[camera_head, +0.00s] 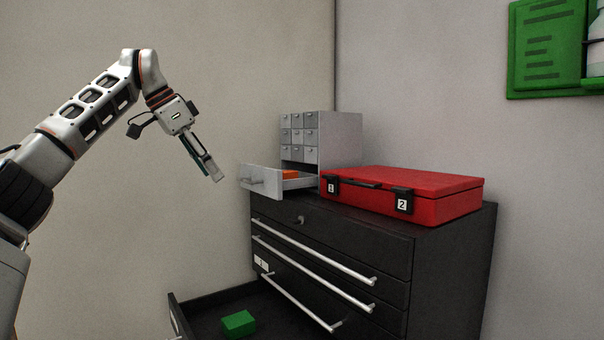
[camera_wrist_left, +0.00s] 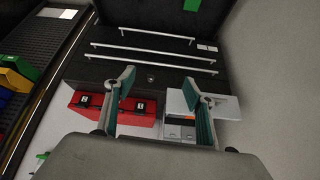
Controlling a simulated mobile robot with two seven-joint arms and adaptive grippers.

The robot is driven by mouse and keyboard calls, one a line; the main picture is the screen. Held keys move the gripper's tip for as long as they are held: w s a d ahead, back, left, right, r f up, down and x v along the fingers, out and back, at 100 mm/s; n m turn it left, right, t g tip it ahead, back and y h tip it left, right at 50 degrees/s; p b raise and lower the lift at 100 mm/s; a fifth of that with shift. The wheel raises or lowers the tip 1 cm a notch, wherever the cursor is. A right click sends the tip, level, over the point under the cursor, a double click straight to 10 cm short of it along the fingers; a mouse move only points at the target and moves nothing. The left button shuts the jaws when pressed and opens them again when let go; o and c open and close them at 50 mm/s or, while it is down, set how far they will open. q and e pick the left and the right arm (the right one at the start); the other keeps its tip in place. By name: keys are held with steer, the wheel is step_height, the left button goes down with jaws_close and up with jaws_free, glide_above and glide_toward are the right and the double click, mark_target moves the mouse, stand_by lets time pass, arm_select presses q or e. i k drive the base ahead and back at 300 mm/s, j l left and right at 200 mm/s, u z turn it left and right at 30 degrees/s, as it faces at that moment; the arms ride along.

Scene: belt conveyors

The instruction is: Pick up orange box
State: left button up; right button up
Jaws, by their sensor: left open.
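The orange box (camera_head: 290,174) lies inside the pulled-out bottom drawer (camera_head: 262,181) of a small grey cabinet (camera_head: 325,135). Only its top shows over the drawer wall in the head view. My left gripper (camera_head: 214,172) is in the air to the left of the drawer and above it, tilted downward. It is open and empty. In the left wrist view its two fingers (camera_wrist_left: 158,88) are spread apart, with the grey drawer partly behind the right-hand finger. My right gripper is in neither view.
A red case (camera_head: 410,195) lies right of the drawer on a black drawer chest (camera_head: 450,260). The chest's lowest drawer is pulled out and holds a green box (camera_head: 238,323). A green wall panel (camera_head: 545,50) hangs at upper right. The air between gripper and drawer is clear.

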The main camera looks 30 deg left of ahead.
mark_target(287, 175)
steer(key=i, duration=1.15)
